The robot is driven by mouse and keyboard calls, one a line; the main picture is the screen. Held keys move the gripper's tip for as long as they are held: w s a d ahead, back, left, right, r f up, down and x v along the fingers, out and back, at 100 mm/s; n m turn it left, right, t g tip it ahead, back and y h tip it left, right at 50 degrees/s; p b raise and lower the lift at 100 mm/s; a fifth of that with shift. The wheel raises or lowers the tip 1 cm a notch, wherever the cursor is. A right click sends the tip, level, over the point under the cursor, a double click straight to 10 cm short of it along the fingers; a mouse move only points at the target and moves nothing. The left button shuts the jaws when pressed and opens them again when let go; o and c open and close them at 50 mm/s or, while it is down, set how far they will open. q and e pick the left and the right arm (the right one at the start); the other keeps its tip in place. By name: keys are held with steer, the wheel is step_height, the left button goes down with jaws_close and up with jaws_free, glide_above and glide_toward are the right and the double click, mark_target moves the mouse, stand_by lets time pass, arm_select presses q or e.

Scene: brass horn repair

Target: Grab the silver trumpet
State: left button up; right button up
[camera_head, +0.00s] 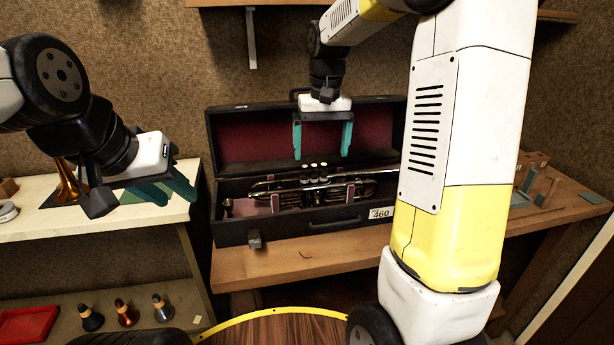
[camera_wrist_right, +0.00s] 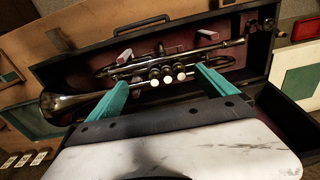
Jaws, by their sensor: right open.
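The silver trumpet (camera_head: 318,184) lies in the open black case (camera_head: 290,232) on the wooden bench. In the right wrist view the trumpet (camera_wrist_right: 150,78) shows its bell at the left and its valves near the middle. My right gripper (camera_head: 323,155) is open above the trumpet, with its teal fingers pointing down in front of the case's red-lined lid (camera_head: 255,140). In the wrist view its fingertips (camera_wrist_right: 160,80) appear on both sides of the valves; I cannot tell whether they touch. My left gripper (camera_head: 165,192) is at the left, away from the case, with teal fingers apart and nothing between them.
A white-topped shelf (camera_head: 110,225) stands at the left with a brass horn part (camera_head: 70,185) on it. The wooden bench (camera_head: 285,262) continues right, behind my right arm, to small blocks (camera_head: 540,185).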

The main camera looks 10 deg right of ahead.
mark_target(314, 168)
steer(key=shift+w+a+f+g, duration=0.15)
steer(key=shift+w+a+f, duration=0.05)
steer(key=shift+w+f, duration=0.3)
steer(key=shift+w+a+f+g, duration=0.2)
steer(key=shift+w+f, duration=0.2)
steer(key=shift+w, duration=0.2)
steer(key=shift+w+a+f, duration=0.1)
steer(key=shift+f, duration=0.25)
step_height(314, 168, down, 7)
steer(key=shift+a+f, duration=0.1)
steer(key=shift+a, duration=0.05)
steer(key=shift+c, duration=0.2)
steer(key=shift+w, duration=0.1)
steer(key=c, duration=2)
